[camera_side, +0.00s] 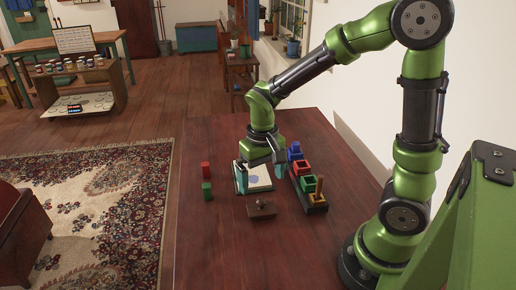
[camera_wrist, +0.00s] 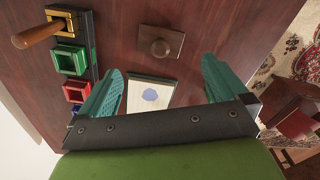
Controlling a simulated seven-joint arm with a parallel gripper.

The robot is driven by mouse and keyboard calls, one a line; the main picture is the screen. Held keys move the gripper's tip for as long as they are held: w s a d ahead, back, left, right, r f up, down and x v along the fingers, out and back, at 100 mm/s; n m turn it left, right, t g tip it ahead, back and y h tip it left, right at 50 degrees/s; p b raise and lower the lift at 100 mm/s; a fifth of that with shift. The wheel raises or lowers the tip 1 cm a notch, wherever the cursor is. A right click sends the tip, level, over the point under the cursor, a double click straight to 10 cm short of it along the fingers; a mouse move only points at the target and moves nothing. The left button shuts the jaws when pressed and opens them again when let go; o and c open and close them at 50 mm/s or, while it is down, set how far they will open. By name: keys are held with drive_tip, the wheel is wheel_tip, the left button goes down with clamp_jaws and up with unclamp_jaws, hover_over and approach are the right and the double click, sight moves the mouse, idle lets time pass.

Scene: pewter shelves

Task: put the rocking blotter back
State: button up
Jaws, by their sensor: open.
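The rocking blotter, a brown wooden block with a round knob (camera_side: 261,210), lies on the table in front of the paper pad. It also shows in the wrist view (camera_wrist: 160,42), beyond my fingertips. My gripper (camera_side: 261,185) is open and empty above the pad, its teal fingers spread. The pad (camera_side: 259,177) carries a blue round mark and is partly hidden by my gripper. Right of it stands a dark rack (camera_side: 317,209) with blue, red, green and yellow holders.
A red block (camera_side: 205,169) and a green block (camera_side: 207,190) stand left of the pad. A white wall rises beyond the right edge. A rug and red chair are off the table.

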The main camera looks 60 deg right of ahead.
drive_tip(key=s+a+r+t+y, duration=0.1)
drive_tip(key=s+r+t, duration=0.2)
drive_tip(key=r, duration=0.4)
drive_tip(key=s+a+r+t+y, duration=0.1)
drive_tip(key=s+a+r+t, duration=0.1)
drive_tip(key=s+r+t, duration=0.2)
wheel_tip(320, 180, up, 3)
drive_tip(key=shift+s+a+f+n, duration=0.15)
drive_tip(key=shift+s+n, duration=0.15)
